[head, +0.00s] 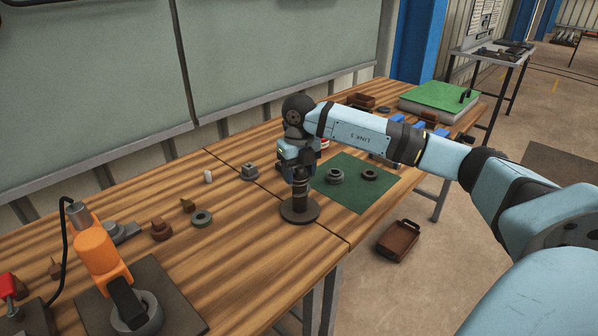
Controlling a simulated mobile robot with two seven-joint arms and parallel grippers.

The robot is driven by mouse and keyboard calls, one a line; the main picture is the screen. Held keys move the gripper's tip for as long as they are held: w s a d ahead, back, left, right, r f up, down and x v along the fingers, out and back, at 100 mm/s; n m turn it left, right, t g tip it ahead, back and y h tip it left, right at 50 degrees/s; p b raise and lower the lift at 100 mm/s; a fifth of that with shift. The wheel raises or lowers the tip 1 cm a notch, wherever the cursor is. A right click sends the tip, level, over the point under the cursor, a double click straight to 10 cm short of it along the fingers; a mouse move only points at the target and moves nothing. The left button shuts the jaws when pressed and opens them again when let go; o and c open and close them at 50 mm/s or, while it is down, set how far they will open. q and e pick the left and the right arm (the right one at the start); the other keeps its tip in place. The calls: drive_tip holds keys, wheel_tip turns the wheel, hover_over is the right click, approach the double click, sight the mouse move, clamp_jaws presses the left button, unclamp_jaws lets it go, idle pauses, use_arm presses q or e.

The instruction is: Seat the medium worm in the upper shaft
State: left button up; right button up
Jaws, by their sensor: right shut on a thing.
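My right gripper (298,168) points straight down over the table, shut on a dark, roughly cylindrical piece (300,188), which looks like the medium worm. My fingers hide its upper part. Directly below is a dark round base (302,216) standing on the table, with a short dark upright in line with the piece. I cannot tell where the piece ends and the upper shaft begins, or whether they touch. My left gripper is not in view.
A green mat (352,198) right of the base carries a grey ring (335,176) and a darker ring (370,175). Several small parts lie left, including a green ring (202,218). An orange device (100,252) stands front left. A brown tray (398,241) is on the floor.

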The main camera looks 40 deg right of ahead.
drive_tip(key=o, duration=1.2)
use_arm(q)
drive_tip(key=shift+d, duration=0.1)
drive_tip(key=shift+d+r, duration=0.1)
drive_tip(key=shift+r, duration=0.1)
use_arm(e)
wheel_tip(320, 180, up, 4)
drive_tip(key=shift+f, duration=0.25)
use_arm(q)
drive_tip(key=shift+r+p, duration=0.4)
drive_tip(key=shift+p, duration=0.1)
use_arm(e)
wheel_tip(320, 180, up, 10)
drive_tip(key=shift+r, duration=0.25)
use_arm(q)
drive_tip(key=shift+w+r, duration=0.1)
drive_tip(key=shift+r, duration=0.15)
